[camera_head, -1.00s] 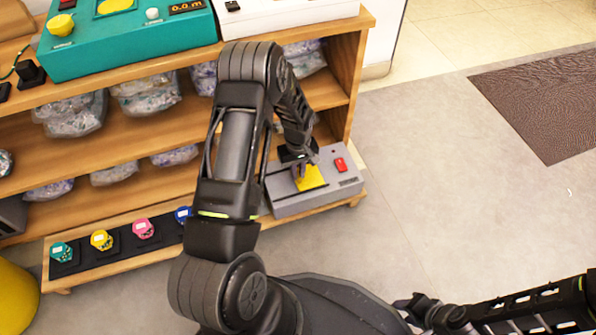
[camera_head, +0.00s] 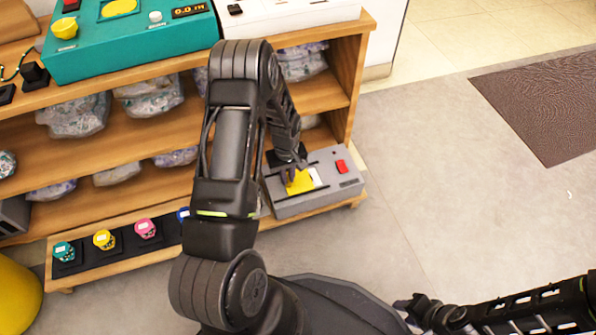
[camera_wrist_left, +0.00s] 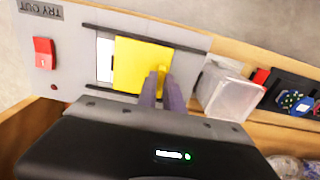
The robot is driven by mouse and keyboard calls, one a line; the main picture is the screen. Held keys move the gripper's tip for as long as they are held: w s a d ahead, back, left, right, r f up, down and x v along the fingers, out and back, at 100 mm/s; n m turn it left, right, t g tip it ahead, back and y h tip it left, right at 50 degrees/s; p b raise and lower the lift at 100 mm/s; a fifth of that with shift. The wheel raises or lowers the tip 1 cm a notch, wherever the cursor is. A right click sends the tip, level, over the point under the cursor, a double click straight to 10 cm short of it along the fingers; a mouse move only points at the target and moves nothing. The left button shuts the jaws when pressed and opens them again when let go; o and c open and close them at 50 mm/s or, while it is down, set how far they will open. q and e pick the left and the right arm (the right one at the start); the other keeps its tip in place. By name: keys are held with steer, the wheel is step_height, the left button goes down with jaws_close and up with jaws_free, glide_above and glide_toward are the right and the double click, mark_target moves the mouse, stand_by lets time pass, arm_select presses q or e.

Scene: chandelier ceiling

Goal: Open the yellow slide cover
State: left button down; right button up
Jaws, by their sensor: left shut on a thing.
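The yellow slide cover (camera_head: 300,182) sits on a grey box (camera_head: 345,180) on the low shelf. In the left wrist view the cover (camera_wrist_left: 135,66) lies between two dark rails, with a white area (camera_wrist_left: 105,60) exposed beside it, on the side toward the red switch. My left gripper (camera_head: 290,175) reaches down to the cover. In the left wrist view its fingers (camera_wrist_left: 160,84) are shut on the cover's small yellow knob (camera_wrist_left: 162,70). My right gripper (camera_head: 418,308) is at the lower right, away from the box; its jaw state is too unclear to tell.
A red switch (camera_head: 341,166) is on the box. A clear plastic container (camera_wrist_left: 226,92) stands beside it in the left wrist view. Several coloured watches (camera_head: 104,239) lie on dark stands along the low shelf. Upper shelf boards overhang behind; the floor at right is open.

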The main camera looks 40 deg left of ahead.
arm_select(q)
steer(key=s+a, duration=0.1)
steer(key=s, duration=0.1)
steer(key=s+a, duration=0.1)
steer(key=shift+s+a, duration=0.3)
steer(key=shift+s, duration=0.05)
steer(key=c, duration=1.5)
jaws_free()
steer(key=shift+r+p, duration=0.1)
steer(key=shift+p, duration=0.2)
step_height(320, 180, up, 8)
steer(key=p, duration=0.3)
steer(key=shift+f, duration=0.2)
